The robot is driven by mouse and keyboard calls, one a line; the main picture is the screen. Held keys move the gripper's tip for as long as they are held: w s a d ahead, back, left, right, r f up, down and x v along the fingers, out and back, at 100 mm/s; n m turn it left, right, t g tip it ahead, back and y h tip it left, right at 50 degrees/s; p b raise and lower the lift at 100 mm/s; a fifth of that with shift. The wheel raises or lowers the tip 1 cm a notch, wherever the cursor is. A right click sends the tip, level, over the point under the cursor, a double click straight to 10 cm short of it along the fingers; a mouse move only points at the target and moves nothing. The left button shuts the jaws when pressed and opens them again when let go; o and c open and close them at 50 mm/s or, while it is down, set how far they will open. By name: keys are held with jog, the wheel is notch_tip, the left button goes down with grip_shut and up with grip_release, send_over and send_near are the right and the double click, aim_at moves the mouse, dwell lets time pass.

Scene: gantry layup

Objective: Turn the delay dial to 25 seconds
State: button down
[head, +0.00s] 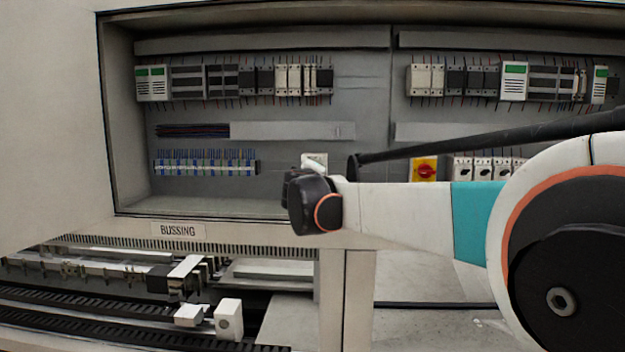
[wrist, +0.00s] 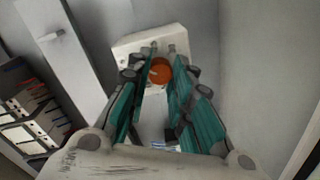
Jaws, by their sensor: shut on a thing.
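The delay dial (wrist: 159,74) is an orange round knob on a white housing (wrist: 128,48) at the top middle of the wrist view. My gripper (wrist: 164,58) has its teal-sided fingers on either side of the dial and is shut on it. The dial's scale and pointer setting cannot be read. In the head view, the white housing (head: 315,159) shows just above the dark end of my arm, which hides the dial and the fingers.
A red switch on a yellow plate (head: 425,170) sits right of my wrist, below my arm's black tube. Relay rows (head: 290,79) and blue terminals (head: 205,163) line the cabinet. A grey duct (wrist: 72,55) runs left of the dial.

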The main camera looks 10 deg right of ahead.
jog(key=m, duration=0.1)
jog(key=m+b, duration=0.1)
jog(key=m, duration=0.3)
jog(key=shift+d+f, duration=0.1)
jog(key=shift+f, duration=0.15)
jog(key=shift+s+m+y+b, duration=0.1)
jog(key=shift+m+y+b, duration=0.4)
jog(key=shift+m, duration=1.8)
jog(key=c, duration=1.4)
grip_release()
jog(key=shift+r, duration=0.1)
jog(key=f+v, duration=0.1)
jog(key=v, duration=1.1)
jog(key=shift+r, duration=0.25)
